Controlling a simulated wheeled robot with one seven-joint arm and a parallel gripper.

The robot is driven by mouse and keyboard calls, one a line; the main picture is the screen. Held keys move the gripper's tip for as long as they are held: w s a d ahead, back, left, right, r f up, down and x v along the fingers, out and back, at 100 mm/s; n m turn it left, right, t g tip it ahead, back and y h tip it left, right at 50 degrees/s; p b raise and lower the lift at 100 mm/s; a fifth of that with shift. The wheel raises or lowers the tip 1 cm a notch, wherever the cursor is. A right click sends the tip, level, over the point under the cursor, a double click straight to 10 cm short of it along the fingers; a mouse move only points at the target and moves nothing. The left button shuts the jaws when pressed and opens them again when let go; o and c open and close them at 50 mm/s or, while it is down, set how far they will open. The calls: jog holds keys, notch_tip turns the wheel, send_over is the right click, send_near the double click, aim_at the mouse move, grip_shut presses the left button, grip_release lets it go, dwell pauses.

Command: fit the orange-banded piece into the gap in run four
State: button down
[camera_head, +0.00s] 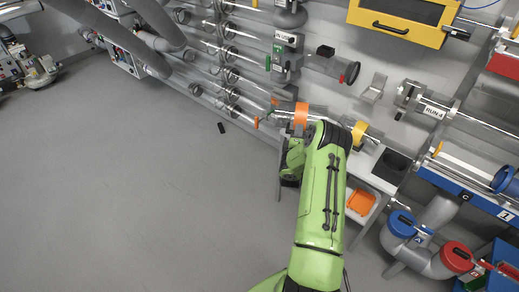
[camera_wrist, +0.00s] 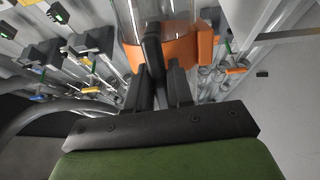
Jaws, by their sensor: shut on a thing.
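The orange-banded piece (camera_head: 301,116) is a clear tube with a wide orange band, near the wall and above the end of my green arm. In the wrist view its orange band (camera_wrist: 186,50) wraps the clear tube close in front of my gripper (camera_wrist: 158,82). The dark jaws are shut on the piece at the band; the exact contact is partly hidden. A run of clear tube starts at a grey clamp with a white RUN label (camera_head: 434,111) at the right; its number is hard to read. Left of it, a dark tube end (camera_head: 350,73) projects from the wall, with open space between.
A yellow-banded piece (camera_head: 360,132) lies on the bench beside my arm, near a black bin (camera_head: 392,165). An orange tray (camera_head: 362,202) is below. Blue (camera_head: 402,223) and red (camera_head: 457,257) capped pipes stand at lower right. The floor at left is mostly clear.

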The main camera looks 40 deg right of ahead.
jog(key=s+d+r+m+g+h, duration=0.2)
jog(key=s+d+r+m+g, duration=0.1)
jog(key=s+d, duration=0.6)
jog(key=s+d+r+m+g+h+b, duration=0.1)
jog(key=s+d+r+g, duration=0.3)
jog(key=s+d, duration=0.6)
jog(key=d+m+h, duration=0.1)
jog(key=d, duration=0.2)
jog(key=shift+s+r+m+g, duration=0.2)
jog(key=shift+r+m+g, duration=0.2)
jog(key=shift+w, duration=0.1)
